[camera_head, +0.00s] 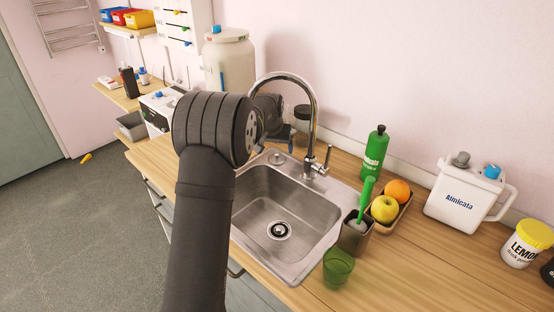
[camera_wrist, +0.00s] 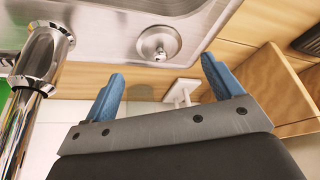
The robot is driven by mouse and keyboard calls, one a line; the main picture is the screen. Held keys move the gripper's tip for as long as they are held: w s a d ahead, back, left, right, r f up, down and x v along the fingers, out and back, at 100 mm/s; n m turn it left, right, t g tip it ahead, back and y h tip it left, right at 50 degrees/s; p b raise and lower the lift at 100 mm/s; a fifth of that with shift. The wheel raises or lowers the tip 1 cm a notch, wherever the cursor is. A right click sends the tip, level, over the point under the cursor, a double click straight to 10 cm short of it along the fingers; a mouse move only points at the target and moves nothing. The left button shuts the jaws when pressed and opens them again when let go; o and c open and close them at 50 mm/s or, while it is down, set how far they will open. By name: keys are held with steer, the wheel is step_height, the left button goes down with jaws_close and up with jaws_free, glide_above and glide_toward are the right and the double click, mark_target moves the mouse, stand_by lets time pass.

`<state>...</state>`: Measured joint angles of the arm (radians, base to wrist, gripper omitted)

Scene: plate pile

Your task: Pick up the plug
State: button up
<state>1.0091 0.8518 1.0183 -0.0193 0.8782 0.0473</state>
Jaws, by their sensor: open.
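The plug (camera_head: 277,158) is a small round steel disc on the sink's back left corner, beside the tap. In the wrist view the plug (camera_wrist: 158,44) shows its raised central knob. My gripper (camera_wrist: 163,70) is open, with two blue fingers apart and nothing held between them. In that view the plug lies just beyond the fingertips, roughly between their lines. The gap to it is hard to judge. In the head view my arm partly hides my gripper (camera_head: 284,137), which is above and behind the plug.
The curved tap (camera_head: 314,110) stands close right of my gripper. The sink basin (camera_head: 250,195) has an open drain (camera_head: 280,230). A big jar (camera_head: 230,65) stands behind left. A green bottle (camera_head: 374,155), cup (camera_head: 354,238), green glass (camera_head: 338,267) and fruit tray (camera_head: 392,215) stand right.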

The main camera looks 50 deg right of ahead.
mark_target(277, 155)
steer(key=x, duration=0.5)
steer(key=shift+f, duration=0.1)
steer(key=c, duration=1)
